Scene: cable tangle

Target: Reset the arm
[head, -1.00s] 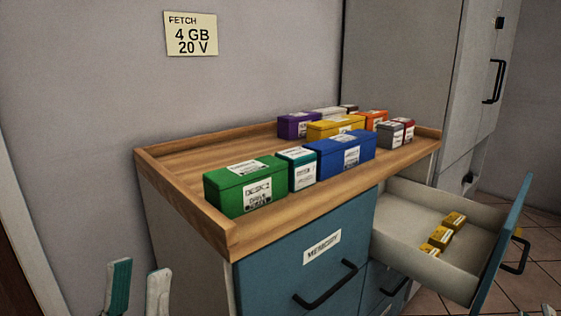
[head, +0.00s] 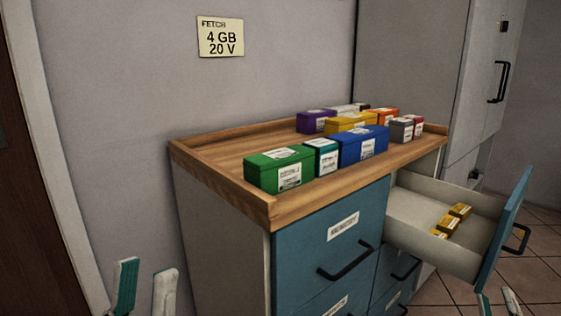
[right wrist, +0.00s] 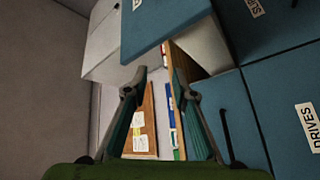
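My left gripper (head: 146,285) shows at the bottom left of the head view. Its two fingers stand apart with nothing between them. My right gripper (head: 497,298) just enters the bottom right of the head view, near the open drawer's front. In the right wrist view my right gripper (right wrist: 160,78) has its fingers apart and holds nothing. The arms themselves are mostly out of the head view.
A blue-fronted cabinet with a wooden top (head: 225,165) carries several coloured boxes. Its open drawer (head: 408,236) juts out at right and holds small yellow packs (head: 460,210). A tall grey cabinet (head: 410,70) stands behind. A "4 GB 20 V" note (head: 221,37) hangs on the wall.

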